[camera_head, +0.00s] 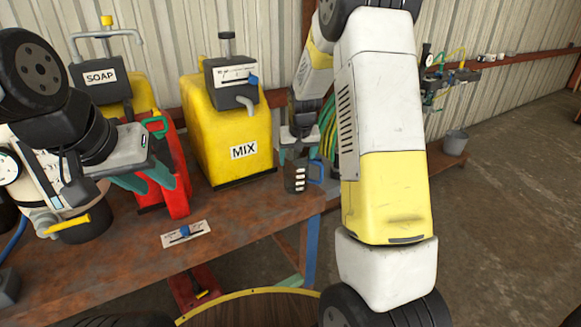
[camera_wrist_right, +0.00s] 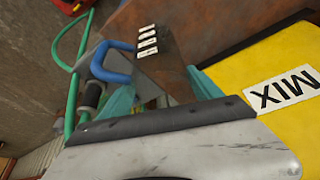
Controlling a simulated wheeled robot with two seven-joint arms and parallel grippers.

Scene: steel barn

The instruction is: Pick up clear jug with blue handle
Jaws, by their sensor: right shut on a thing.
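The clear jug (camera_head: 295,178) looks dark and see-through, with pale markings on its side and a blue handle (camera_head: 316,172) on its right. It is at the right end of the rusty table, beside the yellow MIX container. My right gripper (camera_head: 297,158) comes down from above and is shut on the jug. In the right wrist view the jug (camera_wrist_right: 162,62) sits between the teal fingers, its blue handle (camera_wrist_right: 112,62) to the left. I cannot tell whether its base touches the table. My left gripper (camera_head: 160,184) is open and empty in front of a red can.
The yellow MIX container (camera_head: 228,150) stands close left of the jug. The red can (camera_head: 176,190) and a SOAP container (camera_head: 98,78) stand further left. A small plate with a blue knob (camera_head: 184,233) lies on the table (camera_head: 240,215). Green hoses (camera_head: 328,128) hang behind.

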